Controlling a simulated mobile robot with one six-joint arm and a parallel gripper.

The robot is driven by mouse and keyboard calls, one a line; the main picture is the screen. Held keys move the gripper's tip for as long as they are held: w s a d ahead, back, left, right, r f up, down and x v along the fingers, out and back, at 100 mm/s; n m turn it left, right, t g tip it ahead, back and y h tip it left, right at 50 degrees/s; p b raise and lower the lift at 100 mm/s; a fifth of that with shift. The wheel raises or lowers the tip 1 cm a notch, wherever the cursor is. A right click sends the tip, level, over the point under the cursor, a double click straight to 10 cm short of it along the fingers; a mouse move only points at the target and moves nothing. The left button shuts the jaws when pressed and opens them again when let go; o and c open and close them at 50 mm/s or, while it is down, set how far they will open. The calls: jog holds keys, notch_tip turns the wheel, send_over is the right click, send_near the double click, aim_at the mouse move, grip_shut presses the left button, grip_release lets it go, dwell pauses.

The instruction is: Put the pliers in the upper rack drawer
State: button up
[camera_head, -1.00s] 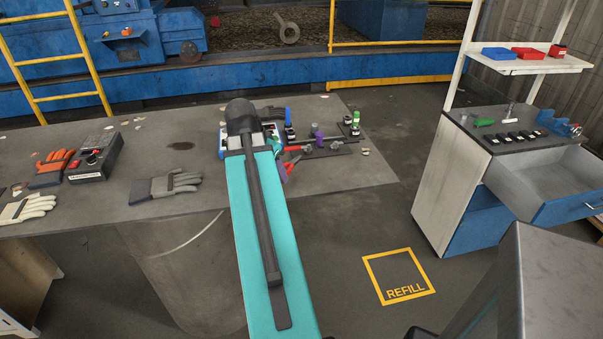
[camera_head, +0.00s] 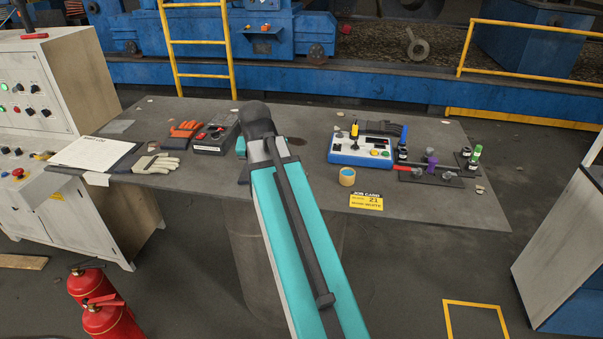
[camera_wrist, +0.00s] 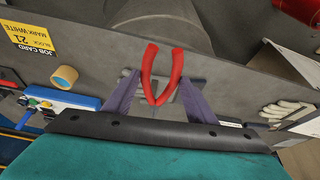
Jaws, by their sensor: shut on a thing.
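The red-handled pliers (camera_wrist: 176,72) show in the wrist view, with both handles pointing up in the picture. My gripper (camera_wrist: 158,92) is shut on them; its two purple fingers stand on either side. The head of the pliers is partly hidden by the gripper. In the head view my arm hides the pliers and most of the gripper. The rack cabinet (camera_head: 562,235) shows only in part at the right edge of the head view. Its upper drawer is out of view.
The grey table (camera_head: 430,215) carries a blue-and-white control box (camera_head: 360,153), a tape roll (camera_head: 347,177), a job card (camera_head: 367,201), gloves (camera_head: 158,164) and a black box (camera_head: 214,138). Fire extinguishers (camera_head: 108,318) stand at lower left. Floor is open between table and cabinet.

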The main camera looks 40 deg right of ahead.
jog(key=w+a+r+n+y, duration=0.1)
jog(key=w+a+n, duration=0.1)
jog(key=a, duration=0.6)
jog(key=w+a+n+y, duration=0.1)
jog(key=w+a+n, duration=0.2)
jog(key=a, duration=0.6)
jog(key=w+a+r+n+t+y, duration=0.1)
jog(key=w+a+n, duration=0.2)
jog(key=a, duration=0.6)
jog(key=shift+w+r+n, duration=0.15)
jog(key=shift+r+n, duration=0.2)
jog(key=shift+n, duration=0.05)
